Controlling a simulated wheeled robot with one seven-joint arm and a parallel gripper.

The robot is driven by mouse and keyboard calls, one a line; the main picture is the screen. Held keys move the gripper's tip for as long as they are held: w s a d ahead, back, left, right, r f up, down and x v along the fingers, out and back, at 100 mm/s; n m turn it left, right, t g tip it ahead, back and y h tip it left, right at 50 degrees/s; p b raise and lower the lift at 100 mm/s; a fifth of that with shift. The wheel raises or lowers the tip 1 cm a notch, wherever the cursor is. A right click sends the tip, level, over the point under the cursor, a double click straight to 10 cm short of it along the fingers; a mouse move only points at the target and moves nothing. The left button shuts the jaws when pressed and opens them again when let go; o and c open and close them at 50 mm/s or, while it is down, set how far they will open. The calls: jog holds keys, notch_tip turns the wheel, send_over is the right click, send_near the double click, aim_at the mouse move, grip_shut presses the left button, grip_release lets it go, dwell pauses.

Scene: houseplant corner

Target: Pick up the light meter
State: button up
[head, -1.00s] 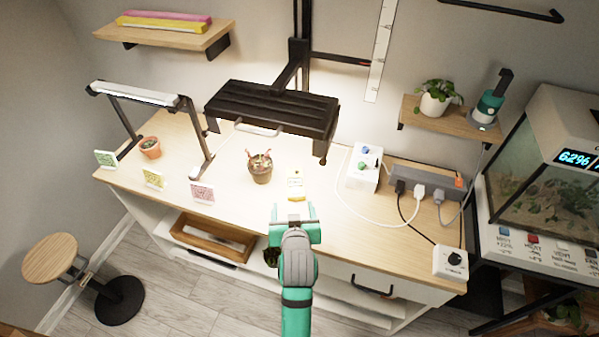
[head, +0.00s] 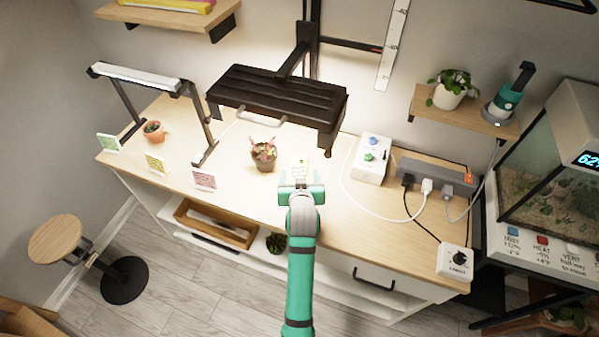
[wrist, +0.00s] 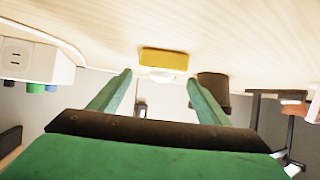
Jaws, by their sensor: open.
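The light meter (head: 299,165) is a small pale and yellow device on the wooden bench, just beyond my gripper (head: 301,187). In the head view my gripper partly hides its near end. In the wrist view the light meter (wrist: 164,60) shows a yellow end with a white rounded part, ahead of and between the two green fingertips (wrist: 159,80). My gripper is open and empty. I cannot tell how far the fingertips are from the light meter.
A potted plant (head: 264,156) stands close to the left of the light meter, under a black lamp (head: 277,100). A white box with knobs (head: 371,160), a white cable and a power strip (head: 432,177) lie to the right. Small cards (head: 204,180) stand along the front edge.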

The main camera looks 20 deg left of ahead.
aim_at(299, 172)
jog(key=shift+x, duration=1.25)
jog(key=c, duration=1.3)
jog(key=shift+c, duration=0.2)
jog(key=shift+r, duration=0.1)
